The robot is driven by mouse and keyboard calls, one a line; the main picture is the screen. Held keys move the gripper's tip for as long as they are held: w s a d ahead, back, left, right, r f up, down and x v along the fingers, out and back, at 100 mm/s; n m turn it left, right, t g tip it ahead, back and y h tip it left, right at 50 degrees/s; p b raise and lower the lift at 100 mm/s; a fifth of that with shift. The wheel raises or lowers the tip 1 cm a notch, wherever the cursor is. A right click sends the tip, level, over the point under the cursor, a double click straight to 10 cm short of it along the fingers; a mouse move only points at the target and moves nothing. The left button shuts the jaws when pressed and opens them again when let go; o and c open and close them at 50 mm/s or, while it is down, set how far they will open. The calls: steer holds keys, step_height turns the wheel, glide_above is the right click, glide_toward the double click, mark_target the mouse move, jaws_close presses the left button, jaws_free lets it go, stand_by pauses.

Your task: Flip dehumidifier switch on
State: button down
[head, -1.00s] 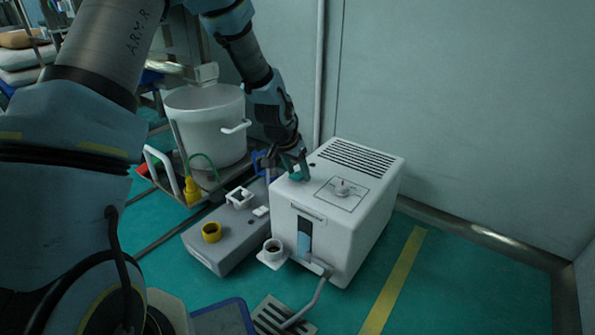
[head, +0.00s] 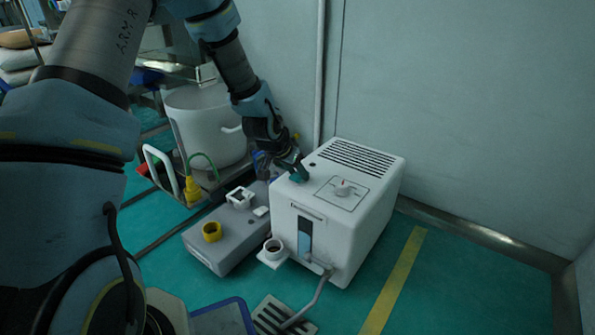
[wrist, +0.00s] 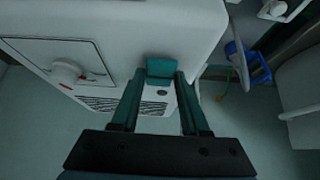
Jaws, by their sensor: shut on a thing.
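The dehumidifier (head: 355,235) is a white box on the floor, with a vent grille and a round knob with a red mark (head: 342,188) on top. A teal switch (wrist: 161,68) shows on its top near the edge in the wrist view; the knob (wrist: 68,74) is to its left there. My gripper (head: 300,174) is at the top's left edge in the head view. In the wrist view its dark teal fingers (wrist: 160,80) are shut on the switch, one on each side. The head view does not show the switch's position clearly.
A pipe (head: 305,308) runs from the dehumidifier's front to a floor grate. The wall is close behind; floor to the right is clear.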

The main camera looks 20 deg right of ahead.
steer(key=shift+s+a+f+t+h+b, duration=0.1)
steer(key=shift+a+f+t+h+b, duration=0.15)
steer(key=shift+h, duration=0.25)
steer(key=shift+s+a+f+t+h+b, duration=0.1)
steer(key=shift+t+h+b, duration=0.2)
steer(key=shift+h, duration=0.2)
steer(key=shift+r+h, duration=0.1)
steer(key=shift+h, duration=0.2)
steer(key=shift+c, duration=2)
jaws_free()
steer(key=shift+r, duration=0.15)
steer(key=p+v, duration=0.4)
steer(key=v, duration=0.6)
steer(key=shift+s+a, duration=0.2)
steer(key=shift+a, duration=0.05)
